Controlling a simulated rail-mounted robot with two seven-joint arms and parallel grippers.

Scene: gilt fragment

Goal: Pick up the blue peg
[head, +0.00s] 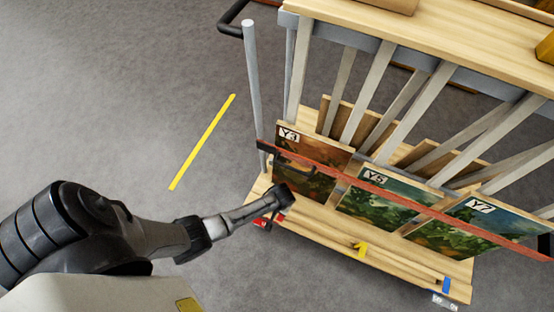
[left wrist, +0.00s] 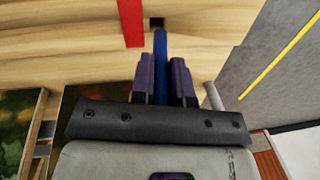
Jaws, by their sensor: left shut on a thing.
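The blue peg (left wrist: 160,48) stands between the two fingers of my left gripper (left wrist: 166,78) in the left wrist view. The fingers are shut on it. Its far end meets or overlaps a dark square hole (left wrist: 157,21) in the wood; I cannot tell whether it is inside. In the head view my left gripper (head: 272,212) is at the left front end of the rack's wooden base (head: 315,222). The peg cannot be made out there. My right gripper is in neither view.
A red mark (left wrist: 131,22) lies beside the hole. A yellow mark (head: 360,249) and a blue mark (head: 446,284) lie farther right along the base. A red bar (head: 400,195) crosses several pictures, including Y3 (head: 308,168). A grey post (head: 253,90) stands behind my gripper. Open floor lies left.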

